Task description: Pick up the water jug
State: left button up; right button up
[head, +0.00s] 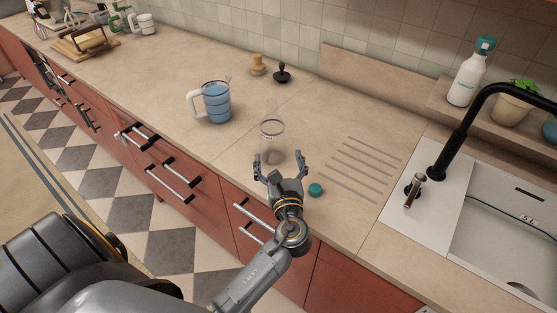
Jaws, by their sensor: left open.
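A clear glass carafe-like jug (272,129) with a narrow neck and a small dark label stands upright on the counter in the middle of the head view. My left gripper (280,162) is open and empty, its fingers pointing at the carafe's lower part from the near side. The base lies close to or between the fingertips; I cannot tell if they touch. A blue banded jug (217,103) with a white handle stands further left. I cannot tell for certain which one is the water jug. My right gripper is not in view.
A small teal cap (315,189) lies right of my gripper, near grooves in the counter (367,161). A wooden item (258,66) and a black tamper-like item (282,73) stand behind. The sink (511,240) and black tap (456,140) are at right.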

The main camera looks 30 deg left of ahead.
aim_at(215, 91)
jog(key=u, duration=1.45)
